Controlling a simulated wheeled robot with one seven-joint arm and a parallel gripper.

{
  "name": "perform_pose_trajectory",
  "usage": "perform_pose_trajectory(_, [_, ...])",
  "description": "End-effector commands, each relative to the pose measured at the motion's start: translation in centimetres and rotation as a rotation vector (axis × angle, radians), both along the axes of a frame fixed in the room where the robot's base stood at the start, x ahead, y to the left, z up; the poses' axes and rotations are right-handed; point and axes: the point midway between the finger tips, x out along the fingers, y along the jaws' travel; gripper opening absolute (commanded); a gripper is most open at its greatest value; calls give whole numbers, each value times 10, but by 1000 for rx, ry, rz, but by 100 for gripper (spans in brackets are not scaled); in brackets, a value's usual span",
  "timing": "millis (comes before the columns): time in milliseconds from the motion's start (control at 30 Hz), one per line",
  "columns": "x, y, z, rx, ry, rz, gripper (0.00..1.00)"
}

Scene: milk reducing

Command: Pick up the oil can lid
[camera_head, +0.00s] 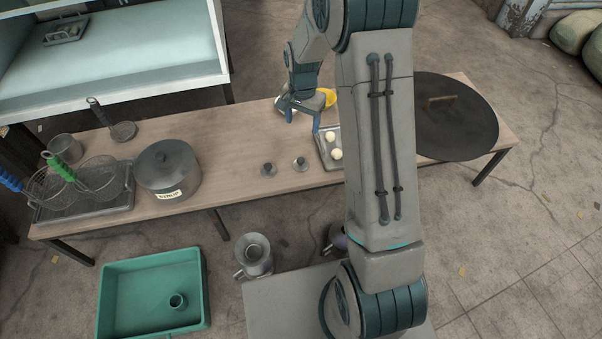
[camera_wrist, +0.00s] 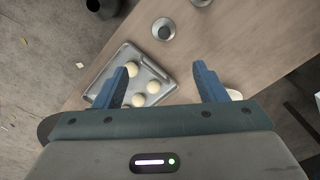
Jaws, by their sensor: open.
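A large dark round lid (camera_head: 445,118) with a brown bar handle (camera_head: 441,100) lies at the right end of the table, partly hidden behind my arm. The syrup pot (camera_head: 167,170) at the left also has a dark lid (camera_head: 166,156). I cannot tell for sure which of them is the oil can lid. My gripper (camera_head: 300,112) is over the middle of the table, left of the large lid and apart from it. In the wrist view my gripper (camera_wrist: 163,72) is open, with nothing between its fingers.
A metal tray (camera_wrist: 94,89) with several pale balls lies below my gripper. Small metal cups (camera_head: 300,164) stand on the table (camera_head: 235,130), with a yellow bowl (camera_head: 329,96) behind. Strainers (camera_head: 98,178) are at the left. A green bin (camera_head: 150,265) stands on the floor.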

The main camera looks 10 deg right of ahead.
Motion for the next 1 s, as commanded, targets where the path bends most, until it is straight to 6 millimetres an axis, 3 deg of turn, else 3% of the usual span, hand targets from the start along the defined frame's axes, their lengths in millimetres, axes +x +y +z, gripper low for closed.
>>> perform_pose_trajectory(33, [6,0,-30,2,9,-20,65])
perform_pose_trajectory(100, [11,0,-47,2,15,-44,65])
perform_pose_trajectory(367, [16,0,-85,4,24,-74,65])
perform_pose_trajectory(600, [16,-1,-132,5,25,-74,65])
perform_pose_trajectory(1000, [16,0,-161,5,22,-73,65])
